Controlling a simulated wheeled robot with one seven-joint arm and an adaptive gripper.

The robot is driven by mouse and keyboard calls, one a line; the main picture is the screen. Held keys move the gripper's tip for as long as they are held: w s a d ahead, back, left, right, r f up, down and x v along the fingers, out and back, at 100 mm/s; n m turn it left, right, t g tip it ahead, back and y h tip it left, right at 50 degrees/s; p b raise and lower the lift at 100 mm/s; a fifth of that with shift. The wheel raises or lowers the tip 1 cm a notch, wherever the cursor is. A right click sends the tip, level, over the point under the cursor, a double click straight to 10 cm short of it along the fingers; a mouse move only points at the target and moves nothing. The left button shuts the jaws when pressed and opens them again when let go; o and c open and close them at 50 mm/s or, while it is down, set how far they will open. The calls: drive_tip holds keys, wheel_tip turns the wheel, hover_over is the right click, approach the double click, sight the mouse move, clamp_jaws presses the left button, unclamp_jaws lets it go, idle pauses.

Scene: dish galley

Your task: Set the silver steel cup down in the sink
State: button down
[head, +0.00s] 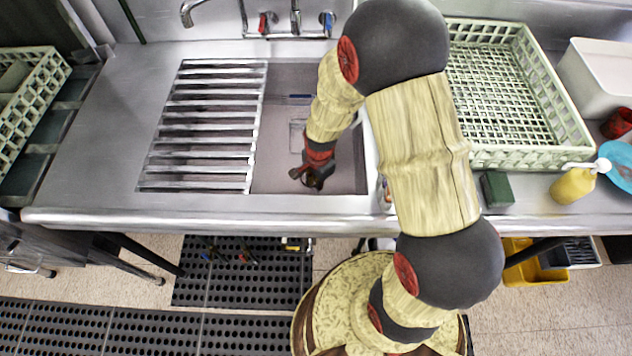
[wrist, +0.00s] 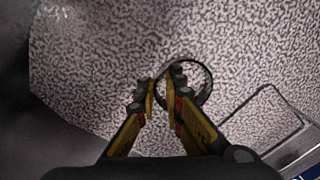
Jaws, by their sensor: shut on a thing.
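My gripper (head: 313,181) is low over the open part of the sink (head: 275,178) in the head view, near its front side. In the wrist view, my gripper (wrist: 160,92) is shut on the wall of the silver steel cup (wrist: 210,85). The cup shows as a dark round rim, with one finger inside it and one outside. A speckled grey surface (wrist: 95,60) lies below. I cannot tell whether the cup touches it. In the head view the cup cannot be made out clearly from the dark fingers.
A slatted drainer (head: 205,125) covers the sink's left side. A pale outlined rectangle (wrist: 262,125) shows at right in the wrist view. A green dish rack (head: 555,125), a dark green block (head: 496,188) and a yellow bottle (head: 572,186) stand right. Taps (head: 295,18) are behind.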

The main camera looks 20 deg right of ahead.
drive_tip(key=c, duration=1.8)
unclamp_jaws()
drive_tip(key=shift+c, duration=0.2)
wheel_tip(320, 180, up, 12)
drive_tip(key=shift+s, duration=0.4)
drive_tip(key=shift+d, duration=0.1)
